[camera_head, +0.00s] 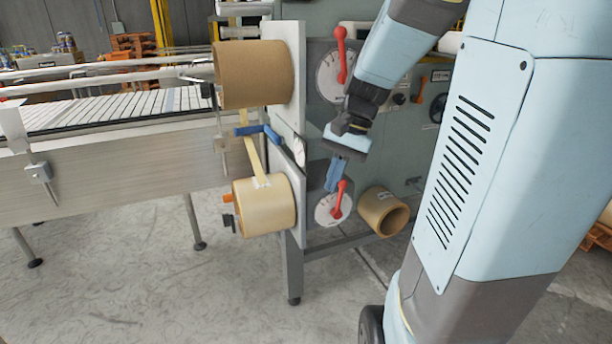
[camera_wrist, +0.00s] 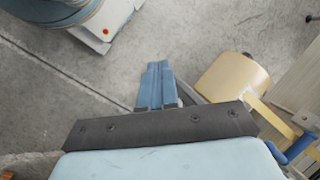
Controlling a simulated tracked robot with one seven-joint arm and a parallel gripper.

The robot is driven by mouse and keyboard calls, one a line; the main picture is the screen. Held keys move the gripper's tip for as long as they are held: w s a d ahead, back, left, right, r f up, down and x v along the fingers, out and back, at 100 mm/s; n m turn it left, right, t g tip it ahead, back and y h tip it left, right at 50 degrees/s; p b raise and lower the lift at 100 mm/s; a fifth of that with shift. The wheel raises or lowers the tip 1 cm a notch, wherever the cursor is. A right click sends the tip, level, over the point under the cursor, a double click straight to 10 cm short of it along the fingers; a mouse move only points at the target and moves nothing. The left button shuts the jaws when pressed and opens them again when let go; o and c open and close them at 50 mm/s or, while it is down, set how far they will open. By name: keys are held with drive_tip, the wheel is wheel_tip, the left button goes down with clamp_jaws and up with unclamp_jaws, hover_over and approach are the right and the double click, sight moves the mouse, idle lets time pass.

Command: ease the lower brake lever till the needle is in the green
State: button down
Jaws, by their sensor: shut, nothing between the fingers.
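The lower brake lever (camera_head: 338,198) is red and stands nearly upright, leaning a little right, over a round white dial (camera_head: 325,211) low on the machine's side panel. The needle and any green zone are too small to tell. My gripper (camera_head: 334,186) points down with its blue fingers shut and empty, close to the lever's top end; whether they touch it I cannot tell. In the wrist view my gripper's fingers (camera_wrist: 155,88) lie together, and the lever does not show there.
An upper red lever (camera_head: 341,55) sits on a larger dial (camera_head: 328,78). A brown tape roll (camera_head: 255,75) is above a yellowish tape roll (camera_head: 262,207), which also shows in the wrist view (camera_wrist: 232,78). A loose roll (camera_head: 383,211) is right of the lower dial. A conveyor (camera_head: 110,165) runs left.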

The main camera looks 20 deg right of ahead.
drive_tip(key=w+d+f+m+g+y, duration=0.1)
drive_tip(key=w+d+f+m+y, duration=0.4)
drive_tip(key=m+t+y, duration=0.5)
drive_tip(key=m+y, duration=0.3)
approach(340, 198)
drive_tip(key=s+a+r, duration=0.2)
drive_tip(key=s+r, duration=0.2)
drive_tip(key=s, duration=0.1)
drive_tip(key=d+f+m+t+y, duration=0.2)
drive_tip(key=d+f+m+t, duration=0.35)
drive_tip(key=d, duration=0.35)
drive_tip(key=x, duration=1.3)
drive_tip(key=shift+a+t, duration=0.3)
drive_tip(key=shift+t, duration=0.15)
drive_tip(key=shift+w+r+n, duration=0.1)
drive_tip(key=shift+r+n, duration=0.05)
drive_tip(key=shift+n, duration=0.2)
